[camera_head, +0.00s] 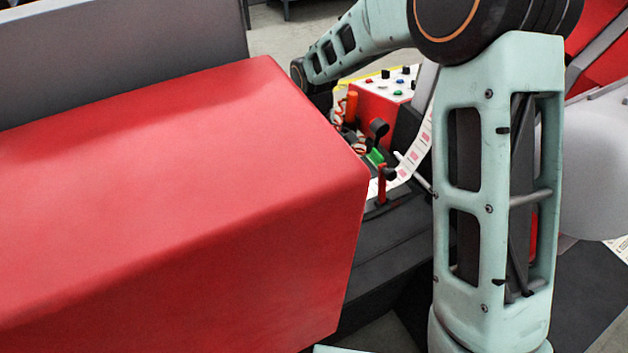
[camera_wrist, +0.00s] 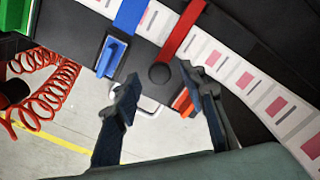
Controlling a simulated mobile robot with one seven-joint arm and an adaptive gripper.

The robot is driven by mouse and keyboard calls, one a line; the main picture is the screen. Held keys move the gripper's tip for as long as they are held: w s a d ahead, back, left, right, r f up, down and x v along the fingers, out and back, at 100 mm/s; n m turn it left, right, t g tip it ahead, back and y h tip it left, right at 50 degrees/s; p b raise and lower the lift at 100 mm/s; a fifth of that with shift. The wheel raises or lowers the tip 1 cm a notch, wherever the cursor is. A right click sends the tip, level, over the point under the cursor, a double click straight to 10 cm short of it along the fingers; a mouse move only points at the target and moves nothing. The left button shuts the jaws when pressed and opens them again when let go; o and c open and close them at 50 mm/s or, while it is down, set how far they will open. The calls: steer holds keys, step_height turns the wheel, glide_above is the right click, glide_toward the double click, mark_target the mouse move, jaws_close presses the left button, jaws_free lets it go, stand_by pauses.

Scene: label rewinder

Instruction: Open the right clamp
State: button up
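In the wrist view, a red clamp bar (camera_wrist: 182,30) lies across the printed label strip (camera_wrist: 230,66), right of a blue clamp bar (camera_wrist: 130,17). A blue lever piece (camera_wrist: 111,57) sits below the blue bar. An orange-red lever piece (camera_wrist: 183,101) shows below the red bar, partly hidden by my right finger. A round black knob (camera_wrist: 160,73) sits near the red bar's lower end. My gripper (camera_wrist: 166,92) is open and empty, its fingers on either side of the knob and orange-red piece. Contact cannot be told. The head view hides my gripper.
Red coiled hose (camera_wrist: 40,100) and a green part (camera_wrist: 14,17) are at the left in the wrist view. In the head view, a large red cover (camera_head: 180,200) blocks much of the machine. A control panel with buttons (camera_head: 392,83) stands behind.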

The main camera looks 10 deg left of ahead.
steer(key=shift+f, duration=0.75)
jaws_close()
